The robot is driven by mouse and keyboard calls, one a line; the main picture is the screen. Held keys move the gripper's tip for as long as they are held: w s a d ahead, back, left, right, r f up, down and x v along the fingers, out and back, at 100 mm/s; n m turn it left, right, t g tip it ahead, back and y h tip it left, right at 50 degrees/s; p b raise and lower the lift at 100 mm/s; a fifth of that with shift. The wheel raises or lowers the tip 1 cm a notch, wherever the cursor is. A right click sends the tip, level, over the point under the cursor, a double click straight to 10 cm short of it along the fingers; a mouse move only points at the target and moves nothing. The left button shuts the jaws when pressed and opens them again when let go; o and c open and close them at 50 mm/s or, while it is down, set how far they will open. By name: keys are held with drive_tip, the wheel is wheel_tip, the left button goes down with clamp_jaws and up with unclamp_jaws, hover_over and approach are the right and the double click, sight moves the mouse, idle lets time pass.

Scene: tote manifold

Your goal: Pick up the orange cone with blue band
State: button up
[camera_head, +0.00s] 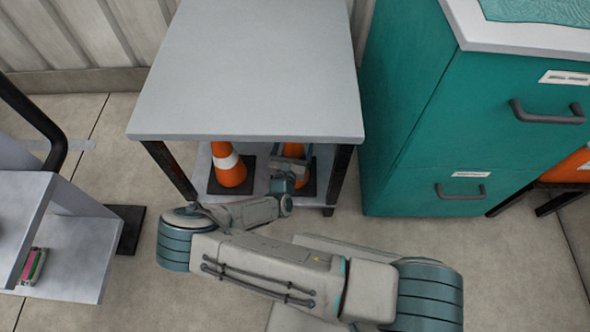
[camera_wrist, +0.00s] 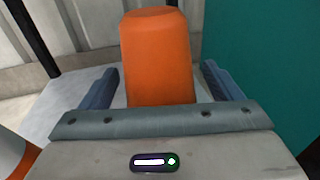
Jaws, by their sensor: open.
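An orange cone stands upright on a dark base on the lower shelf of the grey table, at the right in the head view (camera_head: 293,149). My gripper and wrist hide much of it there. In the wrist view the orange cone (camera_wrist: 157,55) rises between the two blue-grey fingers, with a gap on each side. No band shows on its visible part, so I cannot tell the band's colour. My gripper (camera_wrist: 160,82) is open around the cone; in the head view my gripper (camera_head: 292,163) is below the tabletop's front edge.
A second orange cone with a white band (camera_head: 228,163) stands left on the same shelf; its edge shows in the wrist view (camera_wrist: 12,155). The grey tabletop (camera_head: 250,75) overhangs my gripper. Black table legs flank the shelf. A teal cabinet (camera_head: 415,140) stands close right.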

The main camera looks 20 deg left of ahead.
drive_tip(key=shift+c, duration=0.4)
drive_tip(key=c, duration=1.6)
drive_tip(key=shift+c, duration=0.2)
drive_tip(key=shift+r, duration=0.1)
